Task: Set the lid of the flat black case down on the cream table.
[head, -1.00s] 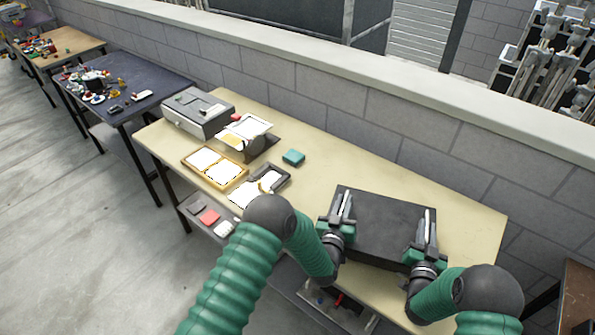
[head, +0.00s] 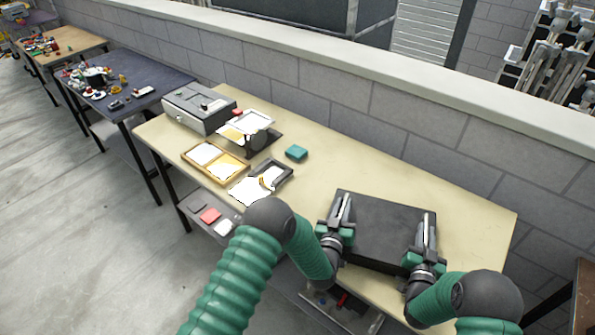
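The flat black case (head: 383,228) shows at the right end of the cream table (head: 330,170), its broad dark top facing up. I cannot tell whether this is the lid alone or the lid on its base, or whether it touches the table. My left gripper (head: 342,212) is at its left edge and my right gripper (head: 428,238) at its right edge. The fingers of both look close together and overlap the case's sides. What lies between them is hidden, so I cannot tell if they clamp it.
The table is bare between the teal block and the case. A block wall (head: 330,88) runs behind.

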